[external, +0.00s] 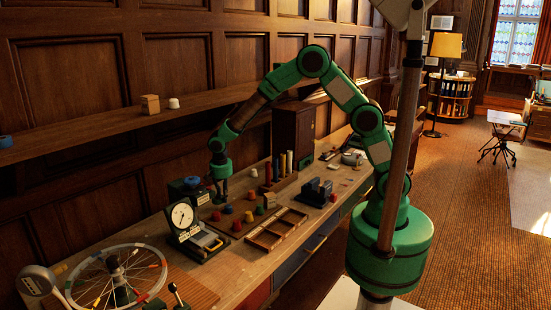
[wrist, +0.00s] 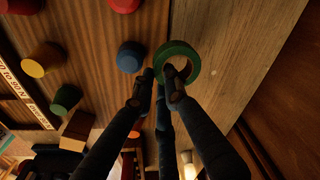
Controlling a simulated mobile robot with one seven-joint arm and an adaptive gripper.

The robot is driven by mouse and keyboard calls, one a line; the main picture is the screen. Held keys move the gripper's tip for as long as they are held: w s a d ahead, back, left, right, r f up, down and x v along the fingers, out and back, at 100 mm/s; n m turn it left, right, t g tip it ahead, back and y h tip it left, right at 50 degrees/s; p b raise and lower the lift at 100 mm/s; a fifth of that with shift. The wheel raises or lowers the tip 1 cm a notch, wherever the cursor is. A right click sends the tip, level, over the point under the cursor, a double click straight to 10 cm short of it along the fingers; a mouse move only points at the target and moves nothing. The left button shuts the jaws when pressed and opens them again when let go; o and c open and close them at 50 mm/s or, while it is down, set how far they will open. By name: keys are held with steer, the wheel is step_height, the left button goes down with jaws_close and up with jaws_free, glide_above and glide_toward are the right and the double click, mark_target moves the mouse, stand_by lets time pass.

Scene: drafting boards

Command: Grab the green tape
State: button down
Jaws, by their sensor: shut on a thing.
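The green tape (wrist: 176,47) is a dark green ring at the top centre of the wrist view. My gripper (wrist: 159,74) has its fingertips at the ring's near left side, one outside and one at the hole, shut on its wall. In the external view my gripper (external: 222,199) points down over the workbench, just behind and right of the dial gauge. The tape cannot be made out clearly there.
A blue peg (wrist: 130,57) stands close left of the tape, with red, yellow and green pegs further left. The dial gauge (external: 183,216), a divided wooden tray (external: 276,229) and a spoked wheel (external: 117,276) share the workbench. A wooden shelf (external: 100,122) runs behind.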

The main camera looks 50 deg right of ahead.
steer(key=shift+s+d+r, duration=0.1)
steer(key=shift+s+d, duration=0.2)
steer(key=shift+s, duration=0.55)
steer(key=shift+s+d+r, duration=0.1)
steer(key=shift+s+d, duration=0.25)
steer(key=shift+s, duration=0.5)
steer(key=shift+s+d, duration=0.3)
steer(key=shift+s, duration=0.55)
steer(key=shift+w+p, duration=0.15)
steer(key=shift+p, duration=0.15)
